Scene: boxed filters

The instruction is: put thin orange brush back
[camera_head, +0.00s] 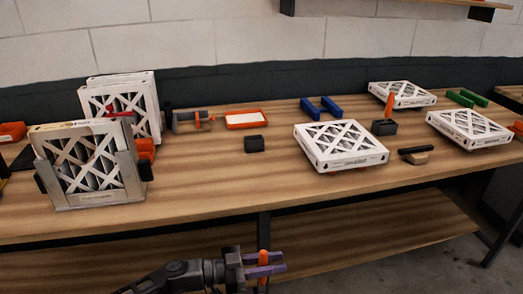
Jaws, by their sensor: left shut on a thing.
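My left gripper (268,265) is in front of and below the bench's front edge, at the bottom middle of the view. Its purple fingers are shut on a thin orange brush (263,258), which stands roughly upright between them. A small black holder (255,144) sits on the bench, with nothing seen standing in it. Another black holder (384,127) further right has an upright orange handle (389,104) in it. My right gripper is out of view.
White filters lie flat on the wooden bench (220,185), including one in the middle (340,145). More filters stand in a metal rack (95,195) at left. An orange tray (246,119), a clamp (192,120), blue brackets (321,108) and a black-handled brush (415,155) lie around. The bench front is clear.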

